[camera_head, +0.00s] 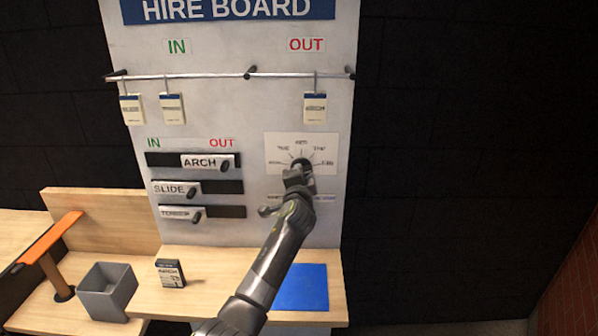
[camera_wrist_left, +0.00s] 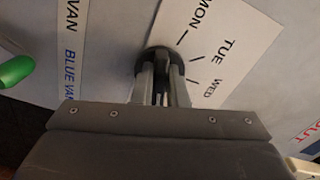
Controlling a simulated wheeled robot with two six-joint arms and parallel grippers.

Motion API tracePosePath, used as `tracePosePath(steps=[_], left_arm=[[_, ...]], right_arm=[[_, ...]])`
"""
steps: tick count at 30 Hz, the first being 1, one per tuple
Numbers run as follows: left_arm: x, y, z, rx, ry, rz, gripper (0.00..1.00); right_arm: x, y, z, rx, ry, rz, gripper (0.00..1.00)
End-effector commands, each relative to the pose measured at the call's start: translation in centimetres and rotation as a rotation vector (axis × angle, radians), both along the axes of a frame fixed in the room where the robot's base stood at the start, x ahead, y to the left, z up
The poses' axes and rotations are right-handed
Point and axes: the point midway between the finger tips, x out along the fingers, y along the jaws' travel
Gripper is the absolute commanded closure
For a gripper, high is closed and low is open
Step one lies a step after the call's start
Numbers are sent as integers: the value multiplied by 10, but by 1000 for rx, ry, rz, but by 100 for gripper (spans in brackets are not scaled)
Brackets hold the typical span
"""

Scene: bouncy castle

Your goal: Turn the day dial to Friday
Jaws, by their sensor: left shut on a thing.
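The day dial is a round black knob (camera_head: 303,162) on a white card (camera_head: 273,146) fixed to the hire board, with day names and tick marks fanned above it. In the left wrist view, MON, TUE and WED can be read on the card (camera_wrist_left: 235,25) beside the knob (camera_wrist_left: 160,56). My left gripper (camera_head: 299,176) reaches up to the dial. Its fingers (camera_wrist_left: 160,85) are shut on the knob's dark grip bar. The fingers and arm hide the lower part of the dial, and I cannot tell which day it points to. My right gripper is not in view.
Left of the dial are sliders labelled ARCH (camera_head: 205,162), SLIDE and a third. Tags hang from a rail (camera_head: 215,76) above. A grey open box (camera_head: 106,290), a small dark block (camera_head: 170,273) and a blue mat (camera_head: 303,287) are on the wooden counter below.

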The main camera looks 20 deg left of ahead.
Motion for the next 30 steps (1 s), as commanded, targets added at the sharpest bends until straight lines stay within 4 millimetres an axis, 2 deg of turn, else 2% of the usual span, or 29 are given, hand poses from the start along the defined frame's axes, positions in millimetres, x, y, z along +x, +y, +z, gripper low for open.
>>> tracePosePath(steps=[9, 25, 26, 30], left_arm=[[0, -1, 3, 110, 29, -1, 100], [0, -1, 2, 131, 35, -1, 100], [0, -1, 2, 131, 35, -1, 85], [0, 0, 2, 130, 35, -1, 66]], right_arm=[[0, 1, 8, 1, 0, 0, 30], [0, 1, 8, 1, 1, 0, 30], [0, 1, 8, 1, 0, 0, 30], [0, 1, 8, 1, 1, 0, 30]])
